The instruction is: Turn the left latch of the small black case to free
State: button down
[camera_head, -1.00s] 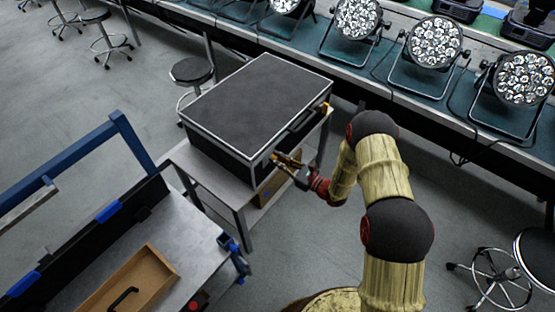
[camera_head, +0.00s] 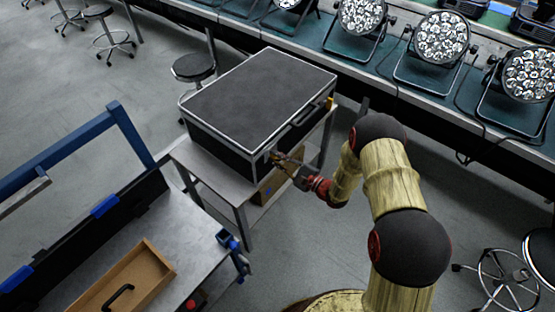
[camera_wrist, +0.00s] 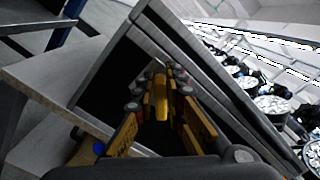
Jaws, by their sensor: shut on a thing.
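The small black case (camera_head: 258,95) stands closed on a grey metal table, with silver edging round its lid. It also shows in the wrist view (camera_wrist: 108,70). A yellow latch, the left one, (camera_wrist: 161,97) shows between my fingers in the wrist view. My gripper (camera_head: 278,158) is at the front face of the case near its left corner and is shut on this latch. The fingers hide part of the latch, and its exact angle is hard to tell. The right latch (camera_head: 329,103) shows as a small yellow piece near the case's right front corner.
The grey table (camera_head: 197,171) has a lower shelf with a cardboard box (camera_head: 268,187). A workbench with a wooden tray (camera_head: 128,277) is at the lower left. Par cans (camera_head: 441,38) line a long bench behind. Stools stand around on open floor.

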jog(key=n+b, duration=0.1)
jog(key=f+n+b, duration=0.1)
jog(key=n, duration=0.1)
jog(key=n+b, duration=0.1)
jog(key=shift+s+a+f+n, duration=0.15)
jog(key=shift+s+a+n, duration=0.05)
jog(key=shift+s+n, duration=0.1)
jog(key=shift+f+n+b, duration=0.25)
jog(key=shift+n+b, duration=0.55)
jog(key=shift+n, duration=0.3)
jog(key=shift+f+n+b, duration=0.2)
jog(key=shift+n+b, duration=0.55)
jog(key=shift+n, duration=0.35)
jog(key=shift+s, duration=0.1)
jog(key=c, duration=1.9)
grip_release()
jog(key=shift+o, duration=0.3)
jog(key=v, duration=1.2)
